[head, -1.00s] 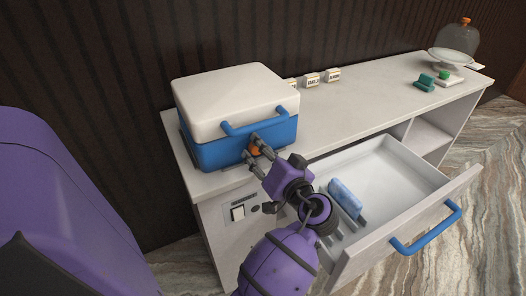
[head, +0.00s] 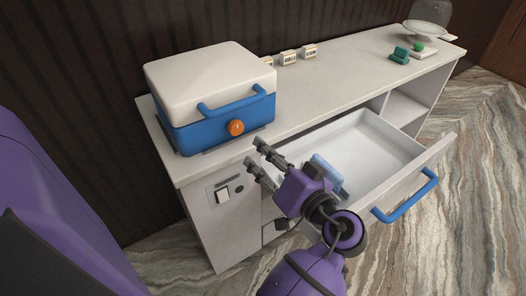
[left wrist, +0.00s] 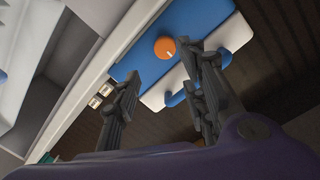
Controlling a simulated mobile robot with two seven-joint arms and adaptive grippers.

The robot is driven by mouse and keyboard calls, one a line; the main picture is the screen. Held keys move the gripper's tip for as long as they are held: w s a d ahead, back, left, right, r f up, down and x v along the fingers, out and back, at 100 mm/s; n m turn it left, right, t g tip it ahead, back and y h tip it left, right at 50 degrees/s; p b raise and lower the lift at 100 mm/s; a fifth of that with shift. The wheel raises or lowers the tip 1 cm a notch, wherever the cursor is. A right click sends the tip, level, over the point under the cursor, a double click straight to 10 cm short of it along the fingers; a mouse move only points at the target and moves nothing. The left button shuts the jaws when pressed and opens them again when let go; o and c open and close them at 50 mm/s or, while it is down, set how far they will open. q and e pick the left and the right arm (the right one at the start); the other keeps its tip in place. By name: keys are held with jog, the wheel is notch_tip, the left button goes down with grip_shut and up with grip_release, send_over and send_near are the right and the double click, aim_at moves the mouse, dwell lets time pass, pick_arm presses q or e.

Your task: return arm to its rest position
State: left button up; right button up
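My left gripper (head: 256,161) is open and empty in the head view, in front of the counter's edge and apart from the blue box with a white lid (head: 212,132). The left wrist view shows its two fingers (left wrist: 165,95) spread with nothing between them. The box's orange knob (head: 235,127) is uncovered, and the lid with its blue handle (head: 237,93) is down. The knob also shows in the left wrist view (left wrist: 165,48), beyond the fingertips. My right gripper is not in view.
A drawer with a blue handle (head: 405,197) stands pulled out, and my left arm is over its near side. A light blue item (head: 327,173) lies inside. Small label blocks (head: 288,57), a green item (head: 400,55) and a glass-domed stand (head: 427,30) are along the counter (head: 325,80).

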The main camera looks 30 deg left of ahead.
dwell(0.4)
pick_arm(q)
jog(key=s+d+f+m+t+h+p, duration=0.1)
jog(key=s+f+m+h+p, duration=0.3)
jog(key=f, duration=0.6)
jog(key=s+d+f+m+t+h+p, duration=0.1)
jog(key=s+f+m+h+p, duration=0.35)
jog(key=f, duration=0.45)
jog(key=s+d+f+h+p, duration=0.1)
jog(key=s+h, duration=0.1)
jog(key=s, duration=0.4)
jog(key=s+d+n+h+p, duration=0.1)
jog(key=s+h, duration=0.2)
jog(key=s, duration=0.3)
jog(key=s+d+f+h, duration=0.1)
jog(key=s+d+h, duration=0.1)
jog(key=s, duration=0.5)
jog(key=shift+f+p, duration=0.35)
jog(key=shift+p, duration=0.05)
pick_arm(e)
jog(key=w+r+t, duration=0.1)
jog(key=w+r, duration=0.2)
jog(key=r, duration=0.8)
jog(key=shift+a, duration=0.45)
pick_arm(q)
jog(key=shift+w, duration=0.1)
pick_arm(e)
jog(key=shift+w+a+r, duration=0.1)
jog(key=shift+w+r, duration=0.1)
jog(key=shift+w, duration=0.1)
